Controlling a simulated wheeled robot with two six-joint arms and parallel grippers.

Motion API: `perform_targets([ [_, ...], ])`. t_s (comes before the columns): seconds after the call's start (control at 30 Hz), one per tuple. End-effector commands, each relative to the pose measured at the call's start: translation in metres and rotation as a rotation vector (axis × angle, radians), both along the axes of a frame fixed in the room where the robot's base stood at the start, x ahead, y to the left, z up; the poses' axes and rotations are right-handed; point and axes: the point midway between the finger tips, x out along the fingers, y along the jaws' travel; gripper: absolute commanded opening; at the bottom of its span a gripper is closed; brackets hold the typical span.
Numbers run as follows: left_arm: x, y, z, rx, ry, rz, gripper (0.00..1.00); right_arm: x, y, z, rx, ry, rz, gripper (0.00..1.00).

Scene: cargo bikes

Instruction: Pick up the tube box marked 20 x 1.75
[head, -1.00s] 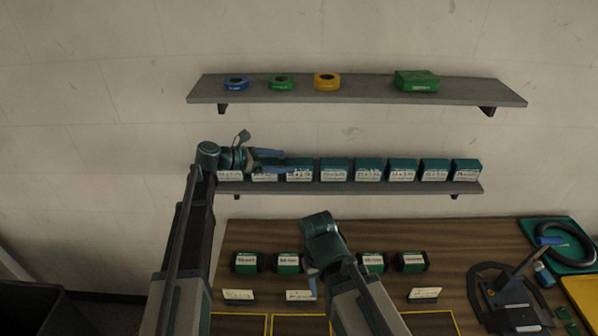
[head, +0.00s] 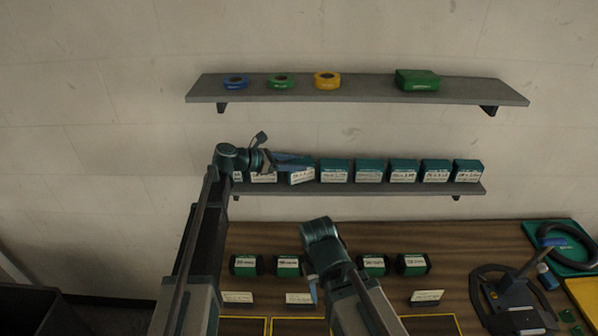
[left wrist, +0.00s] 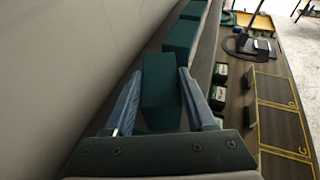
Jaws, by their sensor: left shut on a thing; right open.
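A row of dark teal tube boxes with white labels stands on the middle shelf (head: 400,189). The label print is too small to read surely, so I cannot tell which one is marked 20 x 1.75. My left gripper (head: 305,163) is shut on the third box from the left (head: 302,178), which sits slightly turned against the row. In the left wrist view the held box (left wrist: 160,92) is between the two blue fingers, its label hidden. My right gripper (head: 313,290) is open and empty, low over the workbench; its fingers are partly hidden by its arm.
The workbench (head: 460,240) below bears several green-and-black boxes (head: 288,265), white cards (head: 426,296) and yellow-outlined areas. A black stand tool (head: 512,300) and green tray (head: 570,265) are at right. The upper shelf (head: 370,93) holds tape rolls and a green box.

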Motion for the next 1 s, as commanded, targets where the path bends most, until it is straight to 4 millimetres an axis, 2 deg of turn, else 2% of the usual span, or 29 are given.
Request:
perform_targets([
  [0.03, 0.0, 0.0, 0.0, 0.001, 0.0, 0.0, 0.21, 0.0, 0.0, 0.0, 0.0, 0.0, 0.0, 0.5],
  [0.13, 0.0, 0.0, -0.001, 0.002, 0.0, 0.0, 0.03, 0.0, 0.0, 0.0, 0.0, 0.0, 0.0, 0.5],
  [0.17, 0.0, 0.0, -0.001, 0.002, 0.0, 0.0, 0.0, 0.0, 0.0, 0.0, 0.0, 0.0, 0.0, 0.5],
  [0.67, 0.0, 0.0, 0.004, 0.001, -0.001, 0.001, 0.0, 0.0, 0.0, 0.005, 0.0, 0.0, 0.0, 0.5],
  [1.0, 0.0, 0.0, 0.03, 0.0, -0.001, 0.0, 0.0, 0.0, 0.0, 0.03, 0.0, 0.001, 0.002, 0.5],
])
